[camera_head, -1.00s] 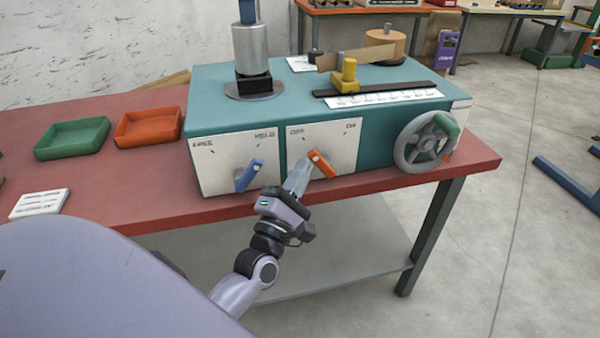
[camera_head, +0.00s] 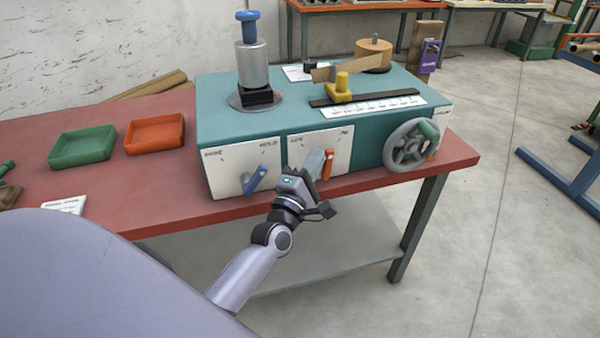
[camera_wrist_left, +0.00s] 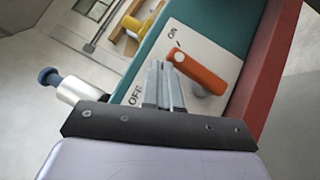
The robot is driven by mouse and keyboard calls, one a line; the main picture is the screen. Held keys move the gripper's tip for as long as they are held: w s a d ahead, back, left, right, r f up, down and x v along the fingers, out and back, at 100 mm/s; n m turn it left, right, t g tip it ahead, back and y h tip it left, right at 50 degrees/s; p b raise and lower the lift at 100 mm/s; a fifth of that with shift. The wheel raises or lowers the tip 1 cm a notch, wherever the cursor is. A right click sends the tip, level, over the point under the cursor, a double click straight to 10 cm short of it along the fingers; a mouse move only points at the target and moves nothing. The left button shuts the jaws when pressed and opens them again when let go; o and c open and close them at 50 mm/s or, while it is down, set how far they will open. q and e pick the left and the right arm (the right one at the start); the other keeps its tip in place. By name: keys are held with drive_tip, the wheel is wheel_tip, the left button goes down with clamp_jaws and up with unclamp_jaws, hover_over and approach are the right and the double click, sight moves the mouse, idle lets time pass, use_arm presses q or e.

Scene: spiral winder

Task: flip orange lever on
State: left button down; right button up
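The orange lever (camera_head: 327,165) is on the white OFF/ON panel (camera_head: 309,145) at the front of the teal machine. In the head view it stands nearly upright between the two labels. In the left wrist view the orange lever (camera_wrist_left: 198,70) has its free end near the ON mark, away from the OFF label. My left gripper (camera_head: 314,162) is at the panel, on the OFF side of the lever. In the wrist view its fingers (camera_wrist_left: 161,68) look pressed together, beside the lever and not around it. They seem to touch its side. My right gripper is not in view.
A blue lever (camera_head: 257,178) is on the panel to the left, close to my left wrist. A grey handwheel (camera_head: 390,150) is to the right. Green (camera_head: 83,147) and orange (camera_head: 155,133) trays lie on the red bench (camera_head: 170,190). The floor in front is clear.

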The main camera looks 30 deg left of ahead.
sight(333, 156)
use_arm(q)
drive_tip(key=shift+w+d+r, duration=0.25)
drive_tip(key=shift+w+d, duration=0.4)
drive_tip(key=shift+w, duration=0.1)
drive_tip(key=shift+w+d+r, duration=0.2)
drive_tip(key=shift+w+d, duration=0.45)
drive_tip(key=shift+w, duration=0.1)
drive_tip(key=b+v, duration=0.1)
drive_tip(key=v, duration=0.6)
drive_tip(key=shift+d+f, duration=0.1)
drive_tip(key=shift+f, duration=0.05)
idle(0.4)
drive_tip(key=s+d+f+m+g+h, duration=0.1)
drive_tip(key=s+f+m+g, duration=0.2)
drive_tip(key=s+f+m, duration=0.3)
drive_tip(key=s+d+f+m+g+h+p, duration=0.1)
drive_tip(key=s+d+f+m+g+h, duration=0.1)
drive_tip(key=s+f+m, duration=0.5)
drive_tip(key=s+d+f+m+g+h+p, duration=0.1)
drive_tip(key=s+f+m+g, duration=0.4)
drive_tip(key=s+m, duration=0.3)
drive_tip(key=f+m, duration=0.1)
drive_tip(key=m, duration=0.2)
drive_tip(key=shift+s+d+f+m, duration=0.2)
drive_tip(key=shift+d+f+m, duration=0.1)
drive_tip(key=shift+d+f, duration=0.05)
